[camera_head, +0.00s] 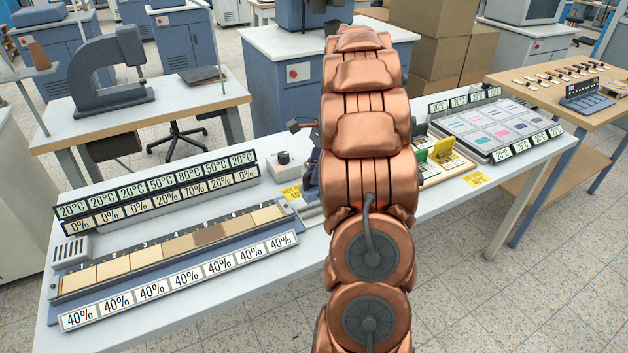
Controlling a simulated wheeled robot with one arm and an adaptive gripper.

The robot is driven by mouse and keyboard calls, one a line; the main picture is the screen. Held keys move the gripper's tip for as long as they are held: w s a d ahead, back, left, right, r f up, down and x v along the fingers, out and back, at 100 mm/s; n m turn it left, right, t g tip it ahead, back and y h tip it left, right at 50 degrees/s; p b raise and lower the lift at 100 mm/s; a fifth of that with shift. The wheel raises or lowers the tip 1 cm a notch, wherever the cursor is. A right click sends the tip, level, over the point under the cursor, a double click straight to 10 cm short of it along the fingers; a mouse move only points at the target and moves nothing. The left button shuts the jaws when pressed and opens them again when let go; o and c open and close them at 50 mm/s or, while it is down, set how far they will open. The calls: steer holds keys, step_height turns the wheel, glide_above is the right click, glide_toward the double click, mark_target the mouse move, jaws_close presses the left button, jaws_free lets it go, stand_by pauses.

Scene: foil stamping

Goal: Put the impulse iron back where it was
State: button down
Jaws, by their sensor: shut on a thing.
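My copper arm rises up the middle of the view and hides most of my gripper (312,172). Only dark parts show past the arm's left edge, above the white table. The gripper is shut, on what I take to be the impulse iron; I cannot make out the iron's shape or whether it touches anything. A grey base (309,212) lies on the table just below, partly hidden by the arm. A small box with a black knob (285,165) and a yellow label (291,192) stand left of it.
A long strip of tan samples (165,252) between rows of number cards fills the table's left side. Right of the arm are small holders with green and yellow parts (443,150) and a tray of coloured swatches (490,128). Bare tabletop runs along the front edge.

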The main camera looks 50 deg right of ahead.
mark_target(314, 186)
steer(key=shift+w+d, duration=0.1)
steer(key=shift+w, duration=0.05)
steer(key=shift+w, duration=0.1)
step_height(314, 186, down, 3)
steer(key=shift+r+p, duration=0.2)
steer(key=shift+p, duration=0.6)
steer(key=shift+f, duration=0.5)
steer(key=shift+f, duration=0.6)
steer(key=c, duration=1.1)
jaws_free()
steer(key=shift+c, duration=0.2)
